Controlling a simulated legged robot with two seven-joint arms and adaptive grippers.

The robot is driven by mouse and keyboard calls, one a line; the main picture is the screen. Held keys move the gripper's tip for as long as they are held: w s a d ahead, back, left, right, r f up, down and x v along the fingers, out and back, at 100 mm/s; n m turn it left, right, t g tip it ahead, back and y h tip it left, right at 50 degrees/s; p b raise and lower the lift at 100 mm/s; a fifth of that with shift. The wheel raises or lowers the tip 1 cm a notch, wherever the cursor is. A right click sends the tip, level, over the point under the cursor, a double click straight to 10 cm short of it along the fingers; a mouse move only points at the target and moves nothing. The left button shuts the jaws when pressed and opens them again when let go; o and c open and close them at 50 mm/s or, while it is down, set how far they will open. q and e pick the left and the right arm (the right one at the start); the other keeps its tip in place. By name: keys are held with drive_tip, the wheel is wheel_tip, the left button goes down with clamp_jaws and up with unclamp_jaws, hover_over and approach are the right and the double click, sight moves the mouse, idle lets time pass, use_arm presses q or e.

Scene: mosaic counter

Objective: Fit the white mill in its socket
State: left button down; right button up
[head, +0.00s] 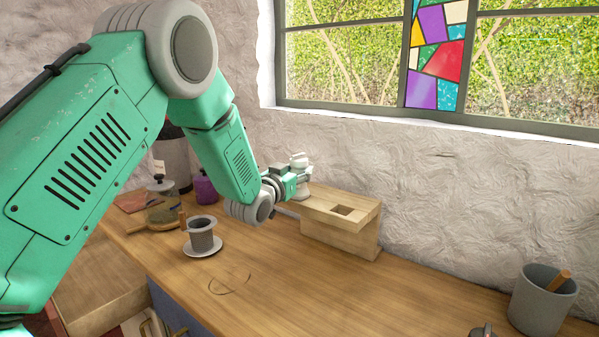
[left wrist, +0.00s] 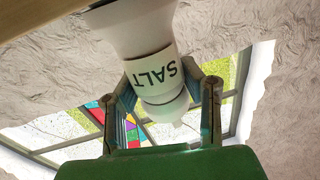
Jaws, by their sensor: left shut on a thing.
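The white mill (head: 300,168) is upright at the back left end of the wooden stand. In the left wrist view the mill (left wrist: 152,62) shows the word SALT upside down. My left gripper (head: 284,183) is shut on the mill, with a finger on each side in the left wrist view (left wrist: 160,90). The square dark socket (head: 343,211) is empty in the top of the wooden stand (head: 360,238), to the right of and nearer than the mill. I cannot tell whether the mill's base touches the stand. My right gripper is not in view.
A grey cup on a white saucer (head: 203,253) stands left of the stand. A glass jar (head: 160,205) and a purple container (head: 205,188) are behind it. A grey pot (head: 540,302) stands at the right. The counter (head: 300,290) in front is mostly clear.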

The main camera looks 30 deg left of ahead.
use_arm(q)
drive_tip(key=shift+c, duration=2)
unclamp_jaws()
drive_tip(key=shift+s, duration=0.1)
drive_tip(key=shift+s+d+r+p, duration=0.1)
drive_tip(key=shift+s+r+p, duration=0.55)
drive_tip(key=shift+s, duration=0.4)
drive_tip(key=shift+s+d+r+p, duration=0.1)
drive_tip(key=shift+s+r+p, duration=0.3)
drive_tip(key=shift+s, duration=0.55)
drive_tip(key=shift+s+d+r+p, duration=0.1)
drive_tip(key=shift+s+r+p, duration=0.15)
drive_tip(key=shift+s+r, duration=0.5)
drive_tip(key=shift+s+f, duration=0.2)
drive_tip(key=shift+f, duration=0.05)
drive_tip(key=shift+a+r, duration=0.1)
